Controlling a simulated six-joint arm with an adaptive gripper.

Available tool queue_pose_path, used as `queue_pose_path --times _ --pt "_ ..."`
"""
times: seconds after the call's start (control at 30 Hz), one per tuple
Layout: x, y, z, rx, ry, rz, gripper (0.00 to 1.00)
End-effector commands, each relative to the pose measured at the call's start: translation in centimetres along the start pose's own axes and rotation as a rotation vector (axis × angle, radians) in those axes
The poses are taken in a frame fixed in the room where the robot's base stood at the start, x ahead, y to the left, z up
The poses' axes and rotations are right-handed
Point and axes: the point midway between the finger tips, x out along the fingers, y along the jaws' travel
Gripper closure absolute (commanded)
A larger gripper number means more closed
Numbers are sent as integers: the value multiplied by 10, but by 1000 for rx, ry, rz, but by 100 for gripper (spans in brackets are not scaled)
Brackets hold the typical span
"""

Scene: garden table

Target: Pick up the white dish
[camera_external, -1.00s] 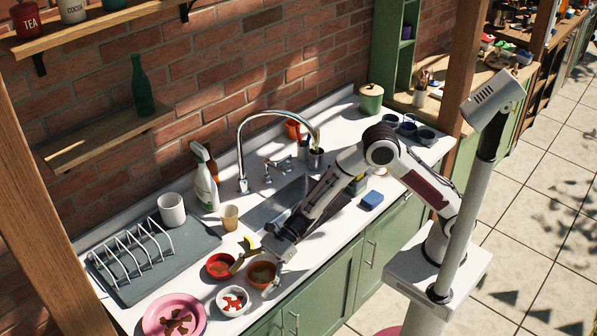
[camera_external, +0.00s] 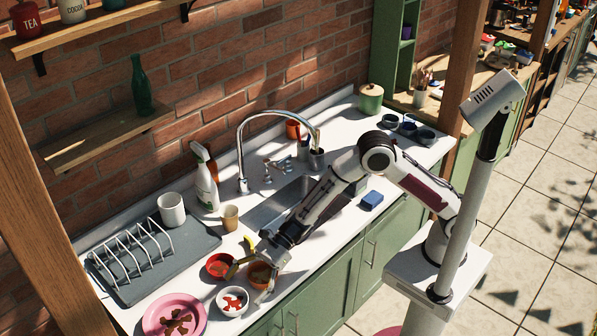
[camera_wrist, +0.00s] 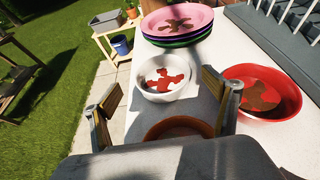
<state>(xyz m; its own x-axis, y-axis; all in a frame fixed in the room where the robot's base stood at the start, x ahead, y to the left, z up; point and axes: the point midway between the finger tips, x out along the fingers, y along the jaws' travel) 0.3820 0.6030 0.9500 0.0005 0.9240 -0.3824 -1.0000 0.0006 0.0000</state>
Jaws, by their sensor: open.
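The white dish (camera_external: 233,301) is a small round bowl with red-brown residue inside. It stands on the white counter near the front edge, and in the wrist view the white dish (camera_wrist: 163,77) is ahead, beyond my fingertips. My gripper (camera_external: 250,276) is open over an orange-brown bowl (camera_external: 262,274), just behind and to the right of the dish. In the wrist view my gripper (camera_wrist: 165,100) has its two fingers spread, with the orange-brown bowl (camera_wrist: 180,127) between them, partly hidden by the gripper body. Nothing is held.
A red bowl (camera_external: 220,266) with residue stands close by my fingers. A pink plate (camera_external: 174,315) tops a stack left of the dish. A drying rack (camera_external: 133,246), white mug (camera_external: 171,209) and tan cup (camera_external: 230,217) stand farther back. The sink (camera_external: 280,206) is behind the arm.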

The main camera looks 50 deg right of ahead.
Motion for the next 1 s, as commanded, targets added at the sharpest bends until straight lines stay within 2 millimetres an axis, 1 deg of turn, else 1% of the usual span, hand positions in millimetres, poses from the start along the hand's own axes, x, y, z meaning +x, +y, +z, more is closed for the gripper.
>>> queue_pose_path --times 0.17,0.5,0.6,1.0 --pt "9 0 -1 0 0 1 13" --pt "42 -2 -2 -2 0 1 13" --pt "48 -3 -2 -1 0 0 13" --pt "51 -3 -2 0 0 -2 13"
